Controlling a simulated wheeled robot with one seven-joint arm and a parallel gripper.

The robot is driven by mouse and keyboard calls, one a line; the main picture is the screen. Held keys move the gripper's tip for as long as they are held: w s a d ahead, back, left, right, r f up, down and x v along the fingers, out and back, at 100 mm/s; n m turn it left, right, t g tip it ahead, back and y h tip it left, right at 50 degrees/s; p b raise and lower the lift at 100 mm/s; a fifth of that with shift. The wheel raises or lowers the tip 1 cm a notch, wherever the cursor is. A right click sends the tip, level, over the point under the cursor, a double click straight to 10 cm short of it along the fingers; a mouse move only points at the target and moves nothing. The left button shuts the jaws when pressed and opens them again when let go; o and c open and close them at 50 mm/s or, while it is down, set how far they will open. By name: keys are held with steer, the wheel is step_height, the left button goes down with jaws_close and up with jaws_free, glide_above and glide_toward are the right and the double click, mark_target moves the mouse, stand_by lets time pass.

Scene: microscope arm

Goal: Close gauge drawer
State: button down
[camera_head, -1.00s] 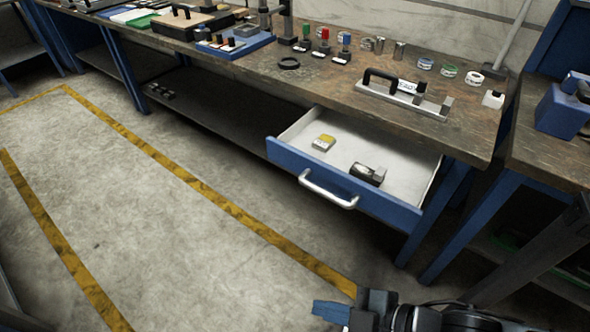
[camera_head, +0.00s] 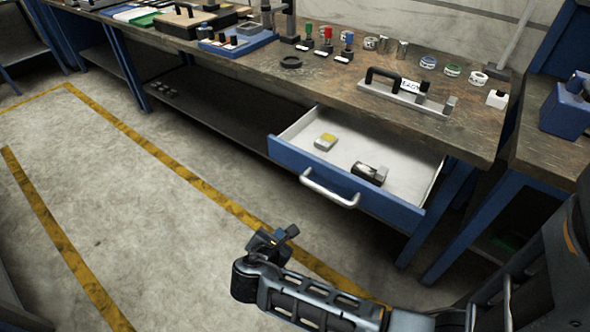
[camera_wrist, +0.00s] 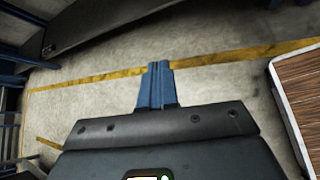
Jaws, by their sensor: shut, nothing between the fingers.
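The gauge drawer (camera_head: 292,161) is blue-fronted and stands open under the workbench, with its pale inside showing. Its silver bar handle (camera_head: 330,189) faces the floor side. Inside the drawer lie a small yellow-and-white block (camera_head: 325,142) and a dark and silver gauge-like piece (camera_head: 369,173). My gripper (camera_head: 290,232) is in front of the drawer, below and left of the handle in the head view, and apart from it. In the wrist view my gripper's blue fingers (camera_wrist: 158,70) are together, empty, with bare floor beyond them. The drawer cannot be made out in the wrist view.
The workbench top (camera_head: 330,85) carries a black-handled metal fixture (camera_head: 405,93), colored stamps, rings and a blue tray (camera_head: 236,42). A second bench (camera_head: 545,140) stands at the right. Open floor (camera_head: 110,210) with yellow lines lies left of the drawer.

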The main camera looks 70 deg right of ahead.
steer(key=w+d+r+g+h, duration=0.3)
steer(key=w+d+r+g, duration=0.25)
steer(key=r, duration=0.35)
glide_toward(302, 165)
steer(key=shift+h, duration=0.3)
steer(key=x, duration=0.5)
steer(key=shift+s+a+f+p, duration=0.1)
steer(key=shift+a+f+p, duration=0.05)
steer(key=shift+f+p, duration=0.2)
steer(key=shift+s+d+f+n+t, duration=0.15)
steer(key=shift+d+n+t, duration=0.15)
steer(key=shift+d, duration=0.45)
steer(key=shift+d, duration=0.1)
